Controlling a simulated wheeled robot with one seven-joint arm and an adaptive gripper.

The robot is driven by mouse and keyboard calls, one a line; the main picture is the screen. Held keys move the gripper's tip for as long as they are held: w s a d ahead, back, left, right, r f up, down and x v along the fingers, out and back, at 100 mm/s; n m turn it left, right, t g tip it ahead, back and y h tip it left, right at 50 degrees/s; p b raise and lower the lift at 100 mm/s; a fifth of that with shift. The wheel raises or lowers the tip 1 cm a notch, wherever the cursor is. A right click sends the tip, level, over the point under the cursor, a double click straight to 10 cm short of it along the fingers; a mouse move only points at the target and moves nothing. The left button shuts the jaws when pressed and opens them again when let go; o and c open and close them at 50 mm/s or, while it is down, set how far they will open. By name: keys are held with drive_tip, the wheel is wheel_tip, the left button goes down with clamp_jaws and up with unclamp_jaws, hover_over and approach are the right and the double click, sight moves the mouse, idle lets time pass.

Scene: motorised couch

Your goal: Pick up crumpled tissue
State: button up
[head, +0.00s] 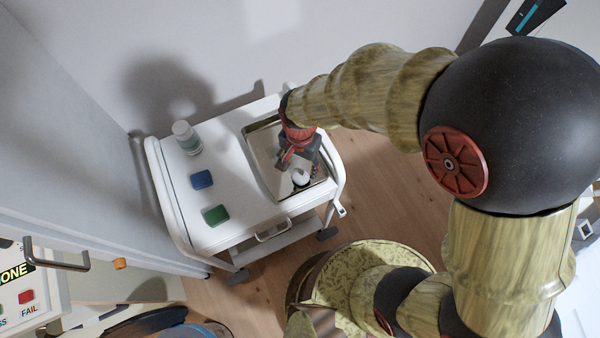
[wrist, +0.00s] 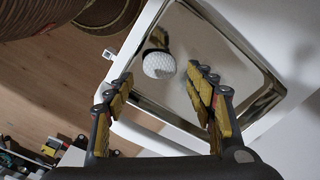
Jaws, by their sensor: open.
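The crumpled tissue (wrist: 159,64) is a white, rounded, textured ball on the shiny metal tray (wrist: 262,98). In the head view the white ball (head: 300,177) shows near the front right of the tray (head: 262,150), just below my gripper (head: 298,160). In the wrist view my gripper (wrist: 165,85) is open, with yellow-padded fingers spread apart. The tissue shows between and beyond the fingertips, apart from them. A dark shape touches the tissue's upper edge in the wrist view, and I cannot tell whether it is a shadow or a reflection.
The tray lies on a white trolley (head: 235,178) with raised rails. A white bottle (head: 186,138), a blue block (head: 202,179) and a green block (head: 216,215) stand on its left part. A wall is close behind. Wooden floor (head: 375,180) lies to the right.

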sight(300, 174)
wheel_tip(300, 174, down, 2)
drive_tip(key=shift+s, duration=0.1)
drive_tip(key=f+b, duration=0.2)
drive_tip(key=f, duration=0.3)
drive_tip(key=shift+w+b, duration=0.3)
drive_tip(key=shift+b, duration=0.1)
drive_tip(key=shift+c, duration=0.6)
drive_tip(key=c, duration=0.4)
drive_tip(key=shift+r, duration=0.1)
drive_tip(key=shift+c, duration=0.2)
